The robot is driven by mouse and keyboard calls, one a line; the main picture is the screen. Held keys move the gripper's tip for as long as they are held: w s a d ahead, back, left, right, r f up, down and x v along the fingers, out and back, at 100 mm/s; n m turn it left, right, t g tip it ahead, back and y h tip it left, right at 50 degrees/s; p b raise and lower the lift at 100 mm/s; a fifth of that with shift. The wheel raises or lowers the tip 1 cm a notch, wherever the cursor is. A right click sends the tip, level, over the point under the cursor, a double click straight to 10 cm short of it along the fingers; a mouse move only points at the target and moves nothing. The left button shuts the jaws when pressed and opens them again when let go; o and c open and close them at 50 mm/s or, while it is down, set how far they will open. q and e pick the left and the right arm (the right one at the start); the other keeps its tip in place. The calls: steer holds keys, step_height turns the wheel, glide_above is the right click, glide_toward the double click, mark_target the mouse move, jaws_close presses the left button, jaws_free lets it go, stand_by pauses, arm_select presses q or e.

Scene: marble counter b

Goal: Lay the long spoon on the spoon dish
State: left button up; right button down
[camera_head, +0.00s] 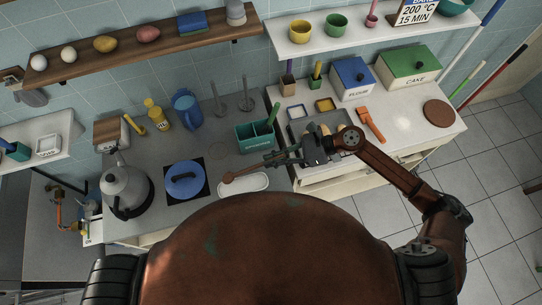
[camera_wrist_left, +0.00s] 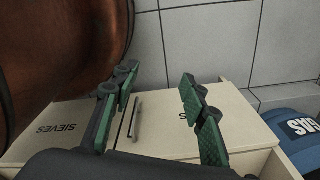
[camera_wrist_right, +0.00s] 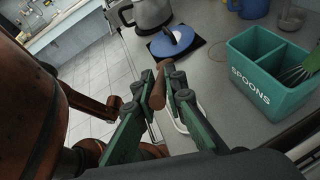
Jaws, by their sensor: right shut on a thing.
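The long brown wooden spoon (camera_head: 245,171) is held by its handle in my right gripper (camera_head: 277,158), which is shut on it. Its round head points left, over or just behind the left end of the white oblong spoon dish (camera_head: 236,189). I cannot tell whether the spoon touches the dish. In the right wrist view the spoon (camera_wrist_right: 157,94) lies between the fingertips, and part of the dish's white rim (camera_wrist_right: 180,116) shows behind the fingers. My left gripper (camera_wrist_left: 158,103) is open and empty in the left wrist view, near cream fronts marked SIEVES; it does not show in the head view.
A teal box marked SPOONS (camera_head: 254,137) stands just behind the right gripper. A blue-lidded pot (camera_head: 184,179) on a dark plate and a grey kettle (camera_head: 125,187) stand left of the dish. Orange tool (camera_head: 371,124) and canisters (camera_head: 353,79) are right.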

step_height(320, 180, down, 5)
steer(key=b, duration=0.3)
steer(key=shift+s+a+f, duration=0.1)
steer(key=shift+s, duration=0.05)
steer(key=c, duration=2.3)
jaws_free()
steer(key=o, duration=0.4)
arm_select(q)
steer(key=w+f, duration=0.2)
steer(key=f, duration=0.1)
steer(key=shift+w+f, duration=0.2)
steer(key=shift+w, duration=0.15)
arm_select(e)
steer(key=s+v, duration=0.1)
steer(key=v, duration=1.1)
steer(key=shift+w, duration=0.45)
